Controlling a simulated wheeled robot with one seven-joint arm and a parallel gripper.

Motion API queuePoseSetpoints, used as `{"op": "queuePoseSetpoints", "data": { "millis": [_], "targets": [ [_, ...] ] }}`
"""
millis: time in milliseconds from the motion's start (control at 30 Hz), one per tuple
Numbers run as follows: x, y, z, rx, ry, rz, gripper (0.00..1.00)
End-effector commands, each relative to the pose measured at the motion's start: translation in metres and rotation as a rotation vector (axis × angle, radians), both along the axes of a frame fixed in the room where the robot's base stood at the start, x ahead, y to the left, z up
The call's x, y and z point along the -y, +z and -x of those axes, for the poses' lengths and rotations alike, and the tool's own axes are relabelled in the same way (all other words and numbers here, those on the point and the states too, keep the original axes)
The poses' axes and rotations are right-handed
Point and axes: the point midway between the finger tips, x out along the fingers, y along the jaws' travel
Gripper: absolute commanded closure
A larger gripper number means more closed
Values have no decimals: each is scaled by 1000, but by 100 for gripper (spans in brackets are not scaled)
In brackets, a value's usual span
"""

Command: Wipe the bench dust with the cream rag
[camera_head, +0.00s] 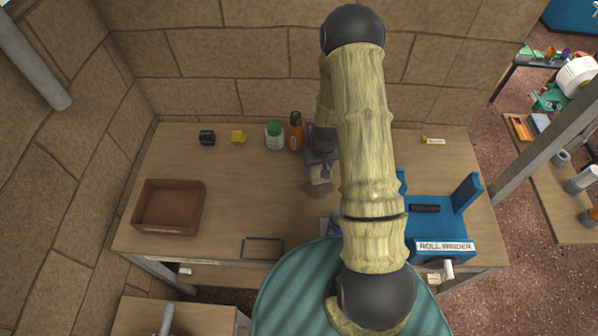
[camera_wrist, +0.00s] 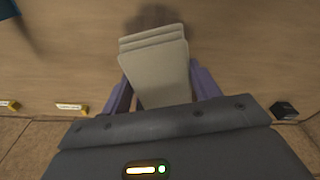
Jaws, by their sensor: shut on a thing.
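The cream rag (camera_head: 320,176) is a folded, layered pad held below my gripper (camera_head: 321,158) near the middle of the bench (camera_head: 250,195). In the wrist view, the rag (camera_wrist: 155,68) sits between the two purple fingers of my gripper (camera_wrist: 162,88), which is shut on it. A dark, soft-edged dust patch (camera_wrist: 152,17) lies on the wood just past the rag's free edge. The dust (camera_head: 316,192) also shows faintly in the head view. I cannot tell whether the rag touches the bench.
A white jar with green lid (camera_head: 274,136) and an orange bottle (camera_head: 295,132) stand left of my gripper, near the back wall. A brown tray (camera_head: 168,207) is at left. The bench's left middle is clear.

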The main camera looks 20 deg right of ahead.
Motion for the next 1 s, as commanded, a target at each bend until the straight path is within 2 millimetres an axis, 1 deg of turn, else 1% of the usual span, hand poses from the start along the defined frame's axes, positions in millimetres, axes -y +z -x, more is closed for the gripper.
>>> {"op": "queuePoseSetpoints", "data": {
  "millis": [67,167,267,400,533,633,867,1000],
  "targets": [
    [-1,0,0,0,-1,0,57],
    [-8,0,0,-1,-22,-1,57],
    [-23,-1,0,-3,-82,-2,57],
    [-53,-3,1,-6,-208,-1,57],
    [-70,-5,3,-1,-298,1,57],
    [-73,-6,4,0,-325,1,57],
    [-73,-6,4,0,-324,0,57],
    [-73,-10,4,0,-323,0,57]
  ]
}}
